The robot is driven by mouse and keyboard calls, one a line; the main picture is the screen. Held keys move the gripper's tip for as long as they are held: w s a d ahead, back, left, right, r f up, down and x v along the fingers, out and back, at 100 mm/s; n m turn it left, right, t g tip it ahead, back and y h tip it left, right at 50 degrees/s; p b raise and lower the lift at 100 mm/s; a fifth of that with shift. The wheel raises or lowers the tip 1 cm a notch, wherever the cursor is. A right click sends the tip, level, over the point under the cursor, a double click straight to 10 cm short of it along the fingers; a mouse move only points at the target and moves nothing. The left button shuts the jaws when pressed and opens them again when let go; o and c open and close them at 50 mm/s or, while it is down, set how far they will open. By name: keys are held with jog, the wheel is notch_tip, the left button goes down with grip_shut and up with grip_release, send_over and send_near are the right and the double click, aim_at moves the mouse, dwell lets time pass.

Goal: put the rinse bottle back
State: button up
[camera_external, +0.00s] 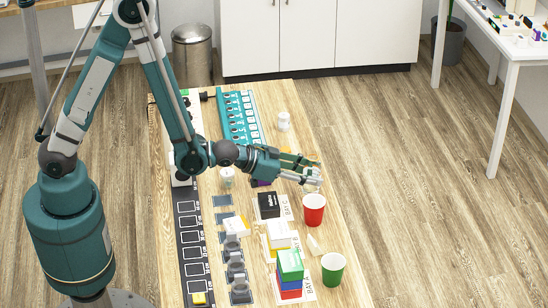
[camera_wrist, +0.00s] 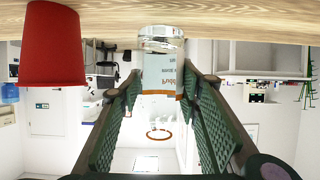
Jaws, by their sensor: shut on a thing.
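My gripper (camera_external: 309,178) reaches out level near the right edge of the wooden table. It is shut on what looks like the rinse bottle, a clear thing with a pale blue label (camera_wrist: 163,72). The label carries small text and a brown band, and it shows between the two green fingers in the wrist view. The clear end (camera_wrist: 161,37) lies against the table's edge in the upside-down wrist view. In the external view the fingers hide most of it; a pale bit shows at the tips. I cannot tell whether it touches the table.
A red cup (camera_external: 314,210) stands close to the front of my gripper, also large in the wrist view (camera_wrist: 52,45). A black box (camera_external: 269,204), stacked blocks (camera_external: 290,266) and a green cup (camera_external: 333,268) stand nearer the camera. A white container (camera_external: 283,121) stands behind.

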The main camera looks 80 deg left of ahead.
jog(key=shift+n+y, duration=0.3)
jog(key=shift+s+a+r+n+y+p, duration=0.1)
jog(key=shift+a+n+y+p, duration=0.1)
jog(key=shift+n+y, duration=0.35)
jog(key=shift+a+r+n+y+p, duration=0.1)
jog(key=shift+a+n+y+p, duration=0.2)
jog(key=shift+y, duration=0.35)
jog(key=n+y, duration=0.1)
jog(key=a+f+n+y, duration=0.1)
jog(key=shift+a+n+g+y, duration=0.15)
jog(key=shift+n+g+y, duration=0.1)
jog(key=shift+g+y, duration=0.15)
jog(key=shift+w+a+r+n+g+y, duration=0.2)
jog(key=shift+w+a+n+g+y, duration=0.2)
jog(key=shift+n+y, duration=0.35)
jog(key=shift+a+r+n+g+y, duration=0.2)
jog(key=shift+r+n+g+y, duration=0.25)
jog(key=shift+n+g+y, duration=0.25)
notch_tip(320, 180, up, 8)
jog(key=s+n+g+y, duration=0.2)
jog(key=n+g+y, duration=0.2)
jog(key=n+g, duration=0.1)
jog(key=shift+s+d+n+p, duration=0.15)
jog(key=shift+s+n+p, duration=0.15)
jog(key=shift+n, duration=0.15)
jog(key=shift+f, duration=0.25)
